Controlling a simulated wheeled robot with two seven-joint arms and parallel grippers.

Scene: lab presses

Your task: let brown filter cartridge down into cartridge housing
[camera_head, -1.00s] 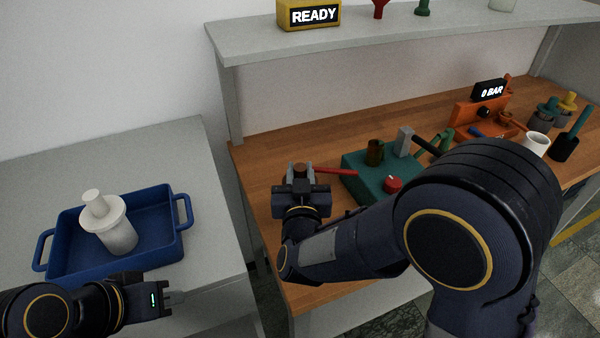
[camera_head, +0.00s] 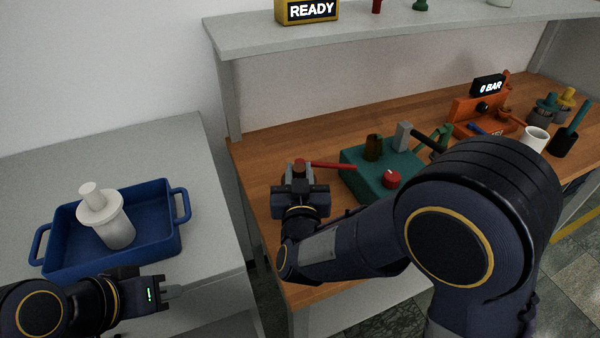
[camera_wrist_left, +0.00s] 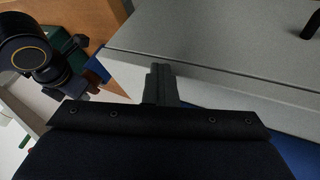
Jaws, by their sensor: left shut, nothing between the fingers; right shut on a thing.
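My right gripper (camera_head: 299,183) is over the left part of the wooden bench, shut on a small brown-topped piece (camera_head: 299,165) that appears to be the brown filter cartridge. Its lower part is hidden by the fingers and wrist. I cannot make out the cartridge housing or tell whether the piece is inside anything. A brown cylinder (camera_head: 373,146) stands upright on the green block (camera_head: 362,178) to the right. My left gripper (camera_head: 172,292) is shut and empty, in front of the blue tray; its closed fingers also show in the left wrist view (camera_wrist_left: 160,84).
A red bar (camera_head: 333,165) runs from beside the right gripper toward the green block. A blue tray (camera_head: 160,245) on the grey table holds a white flanged cylinder (camera_head: 116,232). An orange device (camera_head: 465,110) and a white mug (camera_head: 535,139) stand farther right. A shelf (camera_head: 390,24) overhangs the bench.

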